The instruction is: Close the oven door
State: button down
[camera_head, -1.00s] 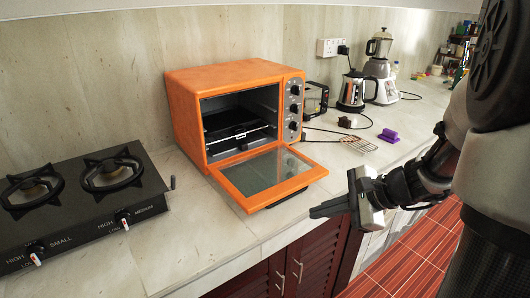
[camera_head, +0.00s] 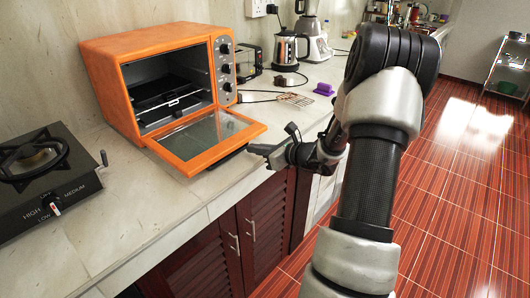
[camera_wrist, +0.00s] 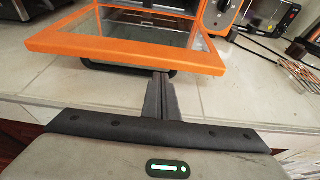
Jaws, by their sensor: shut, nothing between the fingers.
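The orange oven (camera_head: 155,85) stands on the stone counter with its door (camera_head: 205,137) folded down, flat and open toward the front. The door has an orange frame, a glass pane and a dark handle under its front edge. My gripper (camera_head: 257,151) is shut and empty, near the door's front right corner. In the wrist view my gripper's fingers (camera_wrist: 159,78) point at the front edge of the oven door (camera_wrist: 125,50), close to its handle. I cannot tell whether they touch it.
A black gas stove (camera_head: 45,175) is left of the oven. A toaster (camera_head: 250,64), a kettle (camera_head: 286,47), a blender (camera_head: 312,35), a wire rack (camera_head: 295,99) and a purple item (camera_head: 324,89) lie to the right. Red cabinets (camera_head: 235,235) are below; the tiled floor at right is free.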

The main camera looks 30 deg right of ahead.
jog(key=shift+x, duration=0.95)
